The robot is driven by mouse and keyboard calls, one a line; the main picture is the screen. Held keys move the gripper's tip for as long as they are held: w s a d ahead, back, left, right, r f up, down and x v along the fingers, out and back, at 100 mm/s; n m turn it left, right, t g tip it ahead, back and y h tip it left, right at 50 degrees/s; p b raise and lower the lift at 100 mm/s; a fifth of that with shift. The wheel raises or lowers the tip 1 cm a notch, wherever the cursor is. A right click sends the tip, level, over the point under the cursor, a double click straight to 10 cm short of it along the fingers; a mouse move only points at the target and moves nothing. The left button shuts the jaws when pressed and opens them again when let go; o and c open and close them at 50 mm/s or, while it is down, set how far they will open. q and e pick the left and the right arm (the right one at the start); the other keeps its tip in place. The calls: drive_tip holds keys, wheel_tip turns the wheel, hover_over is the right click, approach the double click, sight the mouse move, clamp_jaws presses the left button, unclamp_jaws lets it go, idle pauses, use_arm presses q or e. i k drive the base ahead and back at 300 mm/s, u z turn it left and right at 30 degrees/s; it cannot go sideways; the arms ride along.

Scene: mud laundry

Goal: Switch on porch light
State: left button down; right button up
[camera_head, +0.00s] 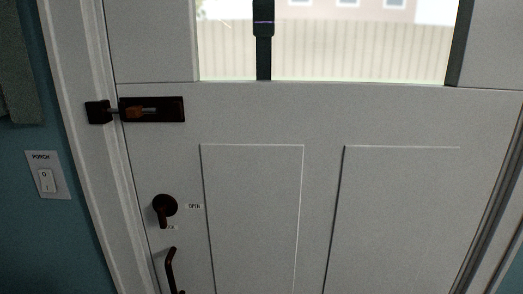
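The porch light switch (46,179) is a white rocker marked "O" above and "I" below. It sits on a white wall plate labelled "PORCH" (42,158), at the left of the head view. The plate is on the blue wall just left of the door frame. I cannot tell clearly which way the rocker is pressed. Neither of my grippers shows in this view, and nothing covers the switch.
A white door (252,115) fills most of the view and looks closed. It has a dark slide bolt (165,109), a dark turn knob (164,207) beside an "OPEN" label, and a curved handle (171,268). A window (350,45) shows a fence outside.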

sight(46, 175)
drive_tip(key=u, duration=1.35)
drive_tip(key=k, duration=0.65)
drive_tip(key=z, duration=0.4)
drive_tip(key=i, duration=1.3)
drive_tip(key=u, duration=0.25)
